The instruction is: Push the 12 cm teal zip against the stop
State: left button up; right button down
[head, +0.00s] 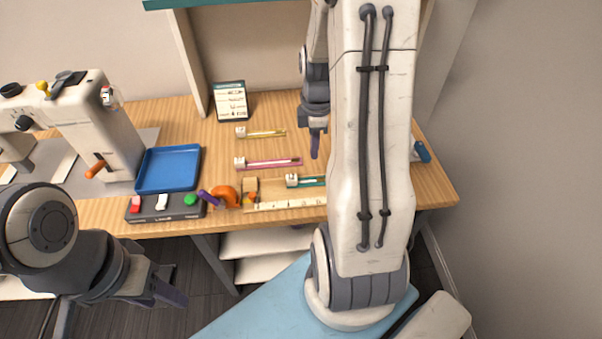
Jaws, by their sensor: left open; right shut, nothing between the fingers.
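The teal zip (312,182) lies at the front of the table along a pale ruler strip (285,204). Its white end piece is at its left, and its right part is hidden behind my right arm. A wooden block (250,184) at the left end of the strip looks like the stop; a gap shows between it and the zip's white end. My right gripper (315,147) is shut and empty, behind the teal zip in the picture and apart from it. My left gripper (168,285) is open and empty, low in front of the table.
A pink zip (272,163) and a yellow zip (265,133) lie farther back. A card (231,101) stands behind them. Left are a blue tray (168,168), a button box (150,215), an orange object (224,194) and a sewing machine (100,125). My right arm hides the table's right part.

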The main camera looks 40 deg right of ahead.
aim_at(273, 186)
jog(key=f, duration=0.6)
jog(key=d+f, duration=0.1)
jog(key=f, duration=0.2)
jog(key=shift+s+f+b, duration=0.25)
jog(key=shift+f+b, duration=0.05)
jog(key=shift+f, duration=0.1)
jog(key=shift+w+a+f+p, duration=0.2)
jog(key=shift+w+a, duration=0.2)
jog(key=shift+a, duration=0.25)
jog(key=shift+w+a+f+p, duration=0.15)
jog(key=shift+w+a, duration=0.25)
jog(key=shift+a, duration=0.2)
jog(key=shift+w+a, duration=0.25)
jog(key=shift+a, duration=0.15)
jog(key=w+a, duration=0.1)
jog(key=a, duration=0.1)
jog(key=w+a+p, duration=0.1)
jog(key=w+a, duration=0.2)
jog(key=a, duration=0.2)
jog(key=shift+w+a, duration=0.1)
jog(key=shift+w, duration=0.05)
jog(key=shift+r, duration=0.15)
